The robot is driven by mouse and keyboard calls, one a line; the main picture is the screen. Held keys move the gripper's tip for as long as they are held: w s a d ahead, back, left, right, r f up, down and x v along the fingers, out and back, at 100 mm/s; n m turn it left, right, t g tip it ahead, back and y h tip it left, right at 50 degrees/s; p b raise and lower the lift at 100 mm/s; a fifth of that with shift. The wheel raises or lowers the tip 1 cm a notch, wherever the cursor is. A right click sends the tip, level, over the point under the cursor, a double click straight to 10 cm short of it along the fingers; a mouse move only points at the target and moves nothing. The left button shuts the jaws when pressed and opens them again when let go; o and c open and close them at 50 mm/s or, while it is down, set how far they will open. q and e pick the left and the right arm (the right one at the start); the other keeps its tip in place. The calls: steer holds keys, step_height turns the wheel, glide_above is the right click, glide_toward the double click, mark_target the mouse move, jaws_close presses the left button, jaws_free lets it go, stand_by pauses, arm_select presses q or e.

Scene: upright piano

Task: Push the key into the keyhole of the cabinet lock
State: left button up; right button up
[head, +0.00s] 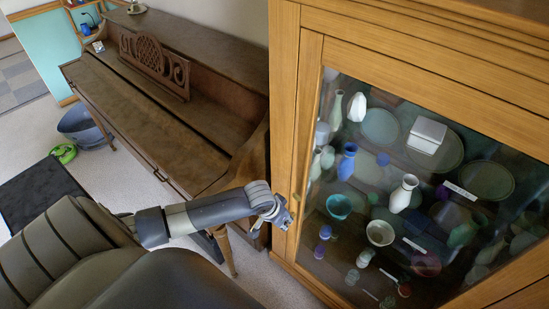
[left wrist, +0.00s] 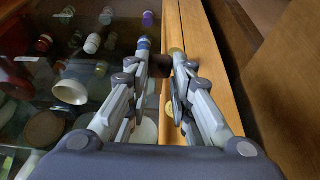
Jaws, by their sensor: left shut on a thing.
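The wooden glass-fronted cabinet (head: 284,120) stands on the right in the head view. My left gripper (head: 284,216) is at its left door frame, low beside the glass. In the left wrist view the fingertips (left wrist: 160,60) are a little apart, with a small dark thing, which I take for the key (left wrist: 160,66), between them at the door frame (left wrist: 204,75). The key's shaft and the keyhole are hidden, so I cannot tell whether the key is in the lock. My right gripper is not in view.
Vases, bowls and plates stand behind the glass (head: 345,235). An upright piano (head: 150,110) stands left of the cabinet, close to my left arm. A grey-blue bin (head: 82,128) and a green object (head: 64,153) are on the floor at the left.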

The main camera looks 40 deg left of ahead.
arm_select(q)
steer(key=w+a+f, duration=0.1)
steer(key=w+a, duration=0.2)
steer(key=w, duration=0.2)
steer(key=shift+f, duration=0.25)
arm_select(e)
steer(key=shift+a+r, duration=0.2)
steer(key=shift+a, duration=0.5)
arm_select(q)
steer(key=shift+w, duration=0.1)
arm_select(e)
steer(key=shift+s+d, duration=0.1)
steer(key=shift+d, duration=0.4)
arm_select(q)
steer(key=shift+r, duration=0.15)
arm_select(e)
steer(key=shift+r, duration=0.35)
arm_select(q)
steer(key=shift+p, duration=0.45)
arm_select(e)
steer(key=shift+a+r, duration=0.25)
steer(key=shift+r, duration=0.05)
arm_select(q)
steer(key=shift+p, duration=0.35)
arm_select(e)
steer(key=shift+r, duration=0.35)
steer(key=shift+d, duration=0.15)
